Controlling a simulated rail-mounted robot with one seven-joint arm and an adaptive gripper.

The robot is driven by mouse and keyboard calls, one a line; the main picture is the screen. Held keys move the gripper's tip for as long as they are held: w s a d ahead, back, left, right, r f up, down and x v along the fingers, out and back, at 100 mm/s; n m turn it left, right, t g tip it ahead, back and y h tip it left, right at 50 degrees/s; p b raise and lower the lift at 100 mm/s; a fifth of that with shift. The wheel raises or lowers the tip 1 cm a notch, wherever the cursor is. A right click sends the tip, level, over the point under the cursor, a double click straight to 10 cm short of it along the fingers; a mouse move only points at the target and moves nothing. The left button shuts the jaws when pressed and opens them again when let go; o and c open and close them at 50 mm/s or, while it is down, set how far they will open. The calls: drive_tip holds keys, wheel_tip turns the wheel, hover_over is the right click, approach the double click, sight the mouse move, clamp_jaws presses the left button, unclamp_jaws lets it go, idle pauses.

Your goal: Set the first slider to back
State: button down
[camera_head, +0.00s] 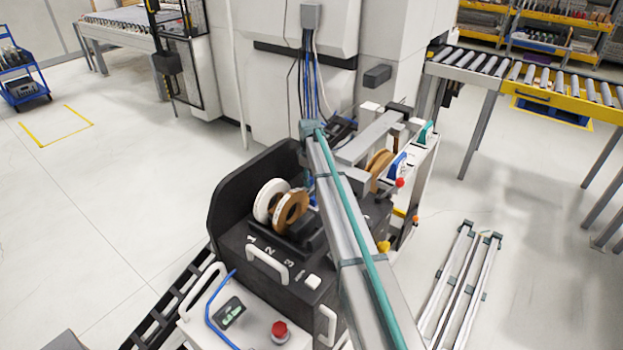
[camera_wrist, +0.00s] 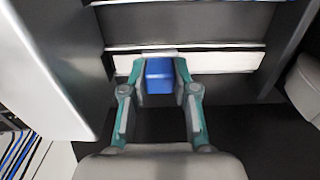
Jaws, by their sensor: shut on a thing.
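In the wrist view a small blue block (camera_wrist: 159,76), which looks like a slider knob, sits against a white horizontal strip (camera_wrist: 225,60). My gripper (camera_wrist: 157,70) has its two teal fingers on the left and right of this block and is shut on it. No label shows near the block, so I cannot tell from the picture which slider it is. My gripper and the block are not clearly visible there.
A grey panel (camera_wrist: 55,60) stands close on the left in the wrist view, and a dark wall closes the right. In the head view a black cart (camera_head: 240,215) with tape rolls (camera_head: 290,211) stands below my arm. Roller conveyors (camera_head: 530,78) are at the right; the left floor is open.

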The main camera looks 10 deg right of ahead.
drive_tip(key=s+a, duration=0.6)
drive_tip(key=shift+w, duration=0.1)
drive_tip(key=c, duration=0.9)
unclamp_jaws()
drive_tip(key=shift+a, duration=0.1)
drive_tip(key=shift+r, duration=0.1)
wheel_tip(320, 180, up, 8)
drive_tip(key=shift+f, duration=0.1)
